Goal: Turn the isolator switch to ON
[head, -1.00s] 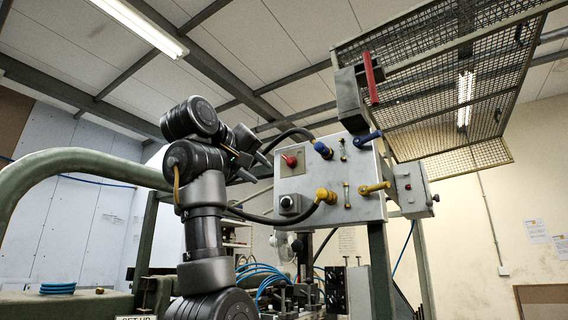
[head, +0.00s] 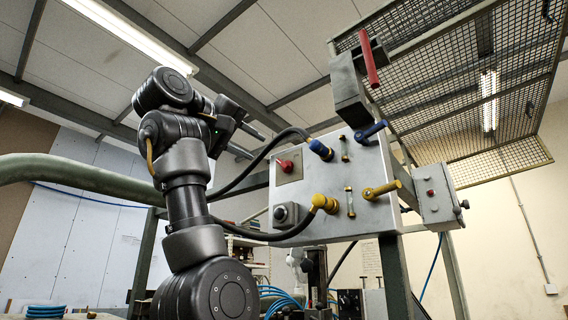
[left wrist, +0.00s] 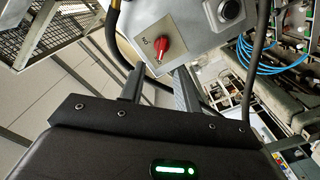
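A red rotary switch (head: 285,165), which looks like the isolator, sits on a pale plate at the upper left of a grey control box (head: 318,225). My left gripper (head: 257,147) is to the left of the knob in the head view. In the left wrist view its two fingers (left wrist: 160,72) are apart with nothing between them, and the knob lies ahead of the gap, apparently untouched. My right gripper is out of view.
A black round knob (head: 286,214) is lower on the box. Blue (head: 321,150) and yellow (head: 325,203) connectors with black cables stick out beside the switch. A mesh guard (head: 460,90) hangs above.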

